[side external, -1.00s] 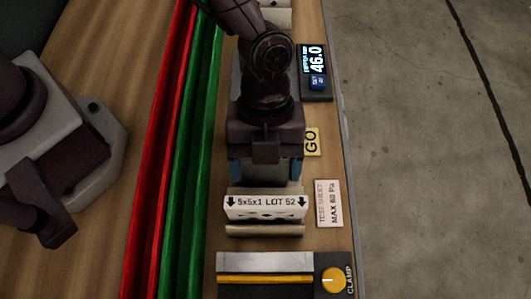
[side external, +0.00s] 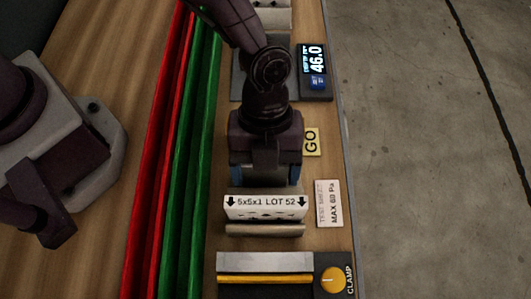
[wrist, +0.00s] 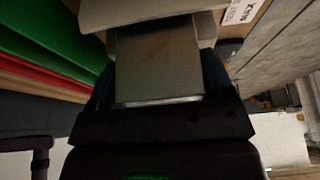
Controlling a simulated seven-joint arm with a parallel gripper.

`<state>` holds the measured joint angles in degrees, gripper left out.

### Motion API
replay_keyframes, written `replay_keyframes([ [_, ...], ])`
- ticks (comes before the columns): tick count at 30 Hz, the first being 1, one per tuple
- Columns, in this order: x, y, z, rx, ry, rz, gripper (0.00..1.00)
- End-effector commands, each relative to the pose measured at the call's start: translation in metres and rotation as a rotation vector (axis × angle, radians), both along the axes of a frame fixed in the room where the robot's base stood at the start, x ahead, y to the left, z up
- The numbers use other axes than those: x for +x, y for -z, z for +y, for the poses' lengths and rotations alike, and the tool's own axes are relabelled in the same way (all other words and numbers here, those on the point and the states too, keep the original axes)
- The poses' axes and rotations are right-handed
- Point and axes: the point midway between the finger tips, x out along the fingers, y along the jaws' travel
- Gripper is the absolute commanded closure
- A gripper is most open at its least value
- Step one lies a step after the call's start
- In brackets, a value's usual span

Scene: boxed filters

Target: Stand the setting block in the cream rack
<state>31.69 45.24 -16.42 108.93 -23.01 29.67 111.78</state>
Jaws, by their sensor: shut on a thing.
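My gripper (side external: 266,178) points down behind a white box labelled 5x5x1 LOT 52 (side external: 265,208). Its fingers are shut on a plain grey block (wrist: 160,62), which I take as the setting block and which fills the gap between them in the wrist view. In the side view the gripper mostly hides the block. A cream rack-like piece (side external: 265,231) shows at the foot of the labelled box. Another cream piece (side external: 272,17) is partly cut off at the top edge; I cannot tell for certain which is the cream rack.
Red (side external: 160,150) and green (side external: 190,150) rails run along the left. On the right are a display reading 46.0 (side external: 315,60), a GO tag (side external: 311,141), and a MAX 60 Pa card (side external: 328,203). A clamp unit with a yellow knob (side external: 333,280) stands in front. A dark pad (side external: 240,88) lies behind.

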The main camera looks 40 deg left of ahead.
Motion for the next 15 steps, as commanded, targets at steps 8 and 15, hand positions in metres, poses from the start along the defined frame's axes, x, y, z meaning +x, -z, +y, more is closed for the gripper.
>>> replay_keyframes([
  [8,0.0002,-0.0006,-0.0005,-0.002,0.0,-0.002,0.03],
  [15,0.0001,-0.0006,0.0003,0.0,0.0,0.0,0.0],
])
